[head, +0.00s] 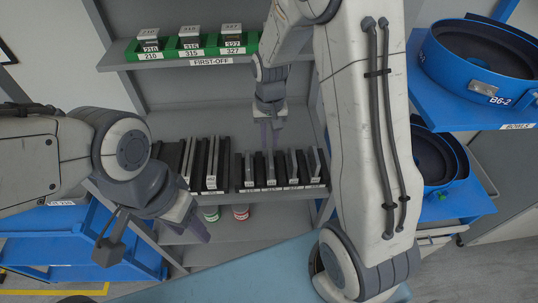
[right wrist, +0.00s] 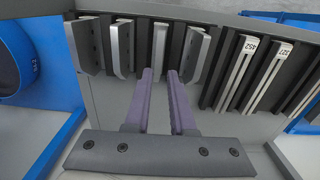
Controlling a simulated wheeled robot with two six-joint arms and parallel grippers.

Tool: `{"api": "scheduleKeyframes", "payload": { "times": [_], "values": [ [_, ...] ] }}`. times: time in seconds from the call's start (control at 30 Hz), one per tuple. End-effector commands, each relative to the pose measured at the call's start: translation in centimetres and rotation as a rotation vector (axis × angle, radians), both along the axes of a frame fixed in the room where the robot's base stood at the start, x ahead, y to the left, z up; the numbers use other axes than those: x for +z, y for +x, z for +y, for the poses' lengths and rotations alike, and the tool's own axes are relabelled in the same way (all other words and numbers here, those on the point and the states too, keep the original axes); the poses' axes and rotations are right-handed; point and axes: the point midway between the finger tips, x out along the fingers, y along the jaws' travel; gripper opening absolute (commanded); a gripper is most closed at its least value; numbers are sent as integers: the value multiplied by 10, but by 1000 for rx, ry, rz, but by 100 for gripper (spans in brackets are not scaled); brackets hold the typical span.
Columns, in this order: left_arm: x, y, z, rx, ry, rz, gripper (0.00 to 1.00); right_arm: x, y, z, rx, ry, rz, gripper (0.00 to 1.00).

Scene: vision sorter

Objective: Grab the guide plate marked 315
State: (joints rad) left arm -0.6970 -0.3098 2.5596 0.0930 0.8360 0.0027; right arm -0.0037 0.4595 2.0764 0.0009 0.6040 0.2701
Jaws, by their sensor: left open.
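Several upright guide plates stand in a dark slotted rack (head: 238,187) on the middle shelf. In the head view their labels are too small to read, so I cannot tell which plate is marked 315. My right gripper (head: 270,135) points down over the rack's right-hand group. In the right wrist view its two fingers (right wrist: 161,74) are apart with nothing gripped. A light plate (right wrist: 160,45) stands in line with the gap between the fingertips, its label not in sight. My left gripper (head: 195,225) is open, lower left of the rack and clear of the plates.
An upper shelf holds a green tray (head: 190,52) with spots labelled 210, 315 and 327 and small items on them. Two small cans (head: 240,212) stand under the rack. Blue feeder bowls (head: 485,48) stand at the right. My right arm hides part of the rack's right side.

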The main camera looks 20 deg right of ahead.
Motion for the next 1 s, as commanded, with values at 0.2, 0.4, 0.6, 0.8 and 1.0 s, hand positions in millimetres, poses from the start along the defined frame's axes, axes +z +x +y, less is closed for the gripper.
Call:
{"api": "scheduleKeyframes", "payload": {
  "times": [0.2, 0.4, 0.6, 0.8, 1.0],
  "values": [
    [9, 0, 0, -1, 0, 0, 50, -33, 1, -5, -16, -1, 8, 22],
    [13, 0, 0, -2, 0, 0, 50, -53, 2, -4, -14, -1, 3, 22],
    [25, 0, 0, -4, 0, 0, 50, -68, 1, -3, -13, 0, 7, 22],
    [36, 0, 0, -6, 0, -1, 50, -94, 2, -3, -13, -1, 5, 22],
    [38, 0, 0, -7, 0, -1, 50, -106, 3, -3, -13, -1, 1, 22]
  ]
}}
